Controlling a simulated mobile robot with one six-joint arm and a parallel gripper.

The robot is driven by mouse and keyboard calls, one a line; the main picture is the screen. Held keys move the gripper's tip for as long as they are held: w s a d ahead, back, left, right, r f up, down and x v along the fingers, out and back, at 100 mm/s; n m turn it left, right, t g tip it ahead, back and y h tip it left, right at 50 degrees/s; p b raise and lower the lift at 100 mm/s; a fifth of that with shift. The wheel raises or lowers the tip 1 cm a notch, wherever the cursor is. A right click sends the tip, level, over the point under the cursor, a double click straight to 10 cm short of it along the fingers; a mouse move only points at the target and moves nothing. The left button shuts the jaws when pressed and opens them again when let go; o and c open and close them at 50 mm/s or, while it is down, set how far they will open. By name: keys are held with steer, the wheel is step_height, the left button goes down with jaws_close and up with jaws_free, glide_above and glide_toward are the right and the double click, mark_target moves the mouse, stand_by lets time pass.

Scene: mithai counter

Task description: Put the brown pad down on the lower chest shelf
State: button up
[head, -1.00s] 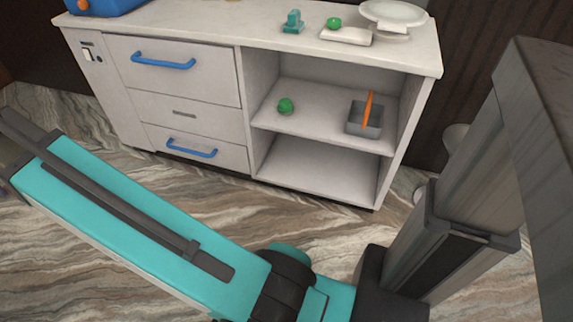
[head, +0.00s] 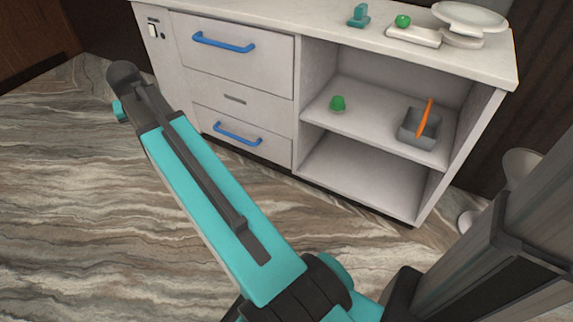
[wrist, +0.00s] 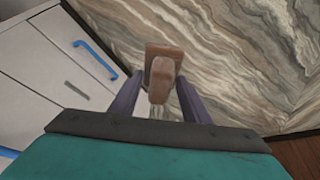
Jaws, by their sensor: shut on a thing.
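My gripper (wrist: 160,98) shows in the wrist view, its two dark purple fingers shut on the brown pad (wrist: 164,52). The pad has a block-like base and a rounded upper part, and it is held above the marbled floor. In the head view the gripper and pad are not visible; only my teal arm shows. The chest (head: 262,131) has an open right side with two levels. Its lower shelf (head: 360,177) is bare where I can see it.
The upper shelf (head: 372,108) holds a green object (head: 337,104) and a grey bin (head: 417,131) with an orange-handled tool (head: 425,116). Drawers with blue handles (head: 223,43) are at left. A scale (head: 468,18) stands on top. The floor in front is clear.

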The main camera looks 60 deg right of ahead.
steer(key=s+d+f+m+g+h+b, duration=0.1)
steer(key=s+d+f+m+b, duration=0.3)
steer(key=d+f, duration=0.85)
steer(key=s+d+f+m+g+h+b, duration=0.15)
steer(key=s+d+f+m, duration=0.4)
steer(key=d+f, duration=0.7)
steer(key=s+d+f+m+g+b, duration=0.1)
steer(key=s+d+f+m+b, duration=0.1)
steer(key=s+d+f, duration=0.6)
steer(key=s+d+f+m+g+b, duration=0.1)
steer(key=s+d+f+m+b, duration=0.2)
steer(key=s+d+f, duration=0.6)
steer(key=s+f, duration=0.5)
steer(key=s, duration=0.1)
steer(key=shift+s+m+g+y, duration=0.25)
steer(key=shift+m+g+y, duration=0.1)
steer(key=s+d+b, duration=0.1)
steer(key=d, duration=0.2)
steer(key=s+d+b, duration=0.2)
steer(key=d, duration=0.2)
steer(key=s+d+b, duration=0.1)
steer(key=d, duration=0.3)
steer(key=shift+s+d+f, duration=0.15)
steer(key=shift+d, duration=0.1)
steer(key=shift+s+d+b, duration=0.3)
steer(key=shift+d, duration=0.2)
